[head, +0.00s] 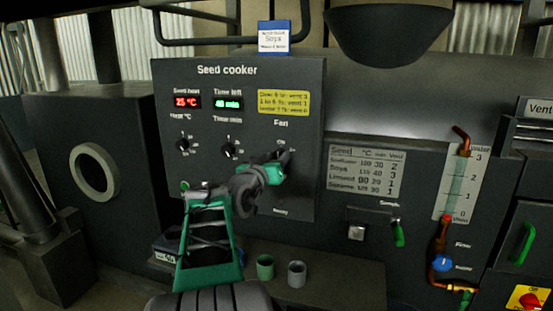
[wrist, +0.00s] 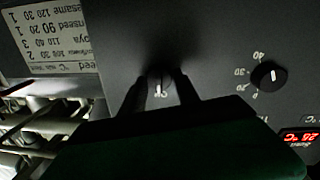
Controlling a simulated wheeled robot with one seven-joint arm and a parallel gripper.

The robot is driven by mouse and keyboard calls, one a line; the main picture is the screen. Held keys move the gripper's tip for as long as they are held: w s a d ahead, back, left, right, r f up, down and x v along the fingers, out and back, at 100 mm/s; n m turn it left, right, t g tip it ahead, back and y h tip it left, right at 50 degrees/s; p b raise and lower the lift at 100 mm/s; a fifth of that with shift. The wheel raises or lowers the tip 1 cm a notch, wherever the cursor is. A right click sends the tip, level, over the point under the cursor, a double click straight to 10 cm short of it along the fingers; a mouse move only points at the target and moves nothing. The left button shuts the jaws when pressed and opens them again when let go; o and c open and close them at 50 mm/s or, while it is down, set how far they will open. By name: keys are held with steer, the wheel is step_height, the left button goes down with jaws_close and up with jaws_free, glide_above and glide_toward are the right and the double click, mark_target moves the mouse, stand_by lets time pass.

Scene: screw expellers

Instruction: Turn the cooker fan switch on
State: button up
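The seed cooker panel (head: 235,75) is upright in front of me, with the label "Fan" at its right side. My gripper (head: 284,160) is at the panel just below that label and hides most of the fan switch in the head view. In the wrist view the fan switch (wrist: 159,84) is a dark knob in shadow with a pale mark, and a small label shows beside it. The fingers of my gripper (wrist: 160,90) stand apart, one on either side of the switch. The shadow hides whether they touch it.
The timer knob (wrist: 268,75) is beside the fan switch and clear of my fingers. A temperature knob (head: 182,145) is farther left. A seed table plate (head: 364,170) is to the right. Two small cups, green (head: 265,267) and grey (head: 297,273), stand on the ledge below.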

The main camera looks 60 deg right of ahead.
jaws_close()
steer(key=shift+f+b, duration=0.15)
steer(key=shift+b, duration=0.35)
steer(key=shift+d+m+y+b, duration=0.1)
steer(key=shift+m+y+b, duration=0.4)
steer(key=shift+m+b, duration=5.95)
steer(key=shift+s+n+b, duration=0.1)
steer(key=shift+n+b, duration=0.45)
steer(key=shift+b, duration=0.25)
steer(key=shift+o, duration=2.4)
jaws_free()
steer(key=shift+r, duration=0.2)
